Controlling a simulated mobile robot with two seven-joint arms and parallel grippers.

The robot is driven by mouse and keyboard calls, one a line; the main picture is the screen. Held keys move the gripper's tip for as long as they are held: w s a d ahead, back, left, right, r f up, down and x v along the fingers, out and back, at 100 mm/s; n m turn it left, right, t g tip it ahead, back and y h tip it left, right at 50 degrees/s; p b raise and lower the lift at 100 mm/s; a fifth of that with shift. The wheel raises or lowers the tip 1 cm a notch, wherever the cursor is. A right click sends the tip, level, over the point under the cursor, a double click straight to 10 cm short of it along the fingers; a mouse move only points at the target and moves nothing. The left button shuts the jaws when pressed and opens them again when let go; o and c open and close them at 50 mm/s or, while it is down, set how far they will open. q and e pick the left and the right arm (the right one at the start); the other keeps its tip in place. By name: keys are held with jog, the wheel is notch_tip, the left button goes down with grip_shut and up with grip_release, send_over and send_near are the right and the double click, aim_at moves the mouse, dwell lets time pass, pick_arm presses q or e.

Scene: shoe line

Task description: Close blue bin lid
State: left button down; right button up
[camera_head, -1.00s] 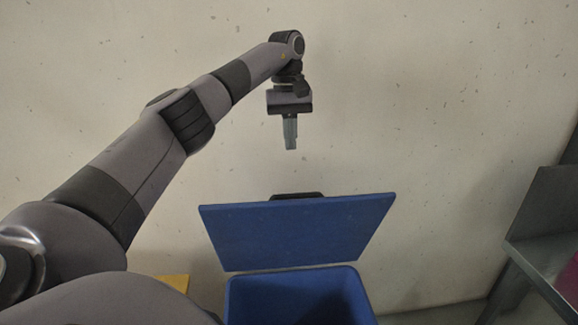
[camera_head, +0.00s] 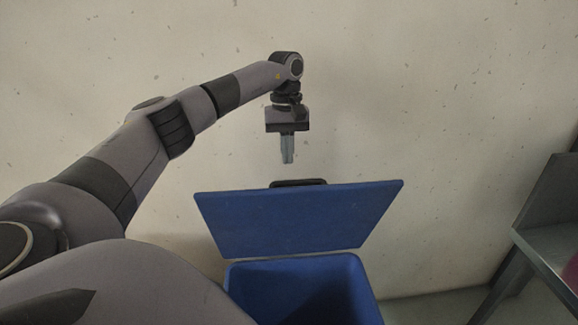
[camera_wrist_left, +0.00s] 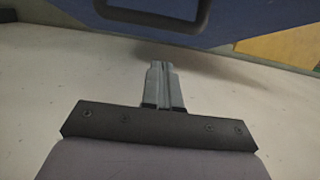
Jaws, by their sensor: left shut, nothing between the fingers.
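The blue bin (camera_head: 305,290) stands at the bottom middle of the head view, its mouth open. Its blue lid (camera_head: 300,222) is raised and tilted up behind the mouth, with a dark handle (camera_head: 298,183) on its top edge. My left gripper (camera_head: 287,161) is shut and empty, pointing down just above the handle in the picture. In the left wrist view the shut fingers (camera_wrist_left: 159,68) point toward the lid (camera_wrist_left: 235,25), and the dark handle loop (camera_wrist_left: 152,20) is ahead of them, apart. My right gripper is not in view.
A pale speckled wall (camera_head: 430,90) fills the background behind the arm and lid. A grey metal stand (camera_head: 545,235) is at the right edge. A yellow surface (camera_wrist_left: 285,45) shows at the right of the left wrist view.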

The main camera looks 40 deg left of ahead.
pick_arm(q)
jog(key=shift+s+d+f, duration=0.45)
jog(key=shift+s+d, duration=0.05)
jog(key=shift+d, duration=0.15)
jog(key=shift+s+d+f, duration=0.4)
jog(key=shift+s+d, duration=0.1)
jog(key=shift+d, duration=0.1)
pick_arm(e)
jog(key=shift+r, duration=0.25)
pick_arm(q)
jog(key=shift+d, duration=0.1)
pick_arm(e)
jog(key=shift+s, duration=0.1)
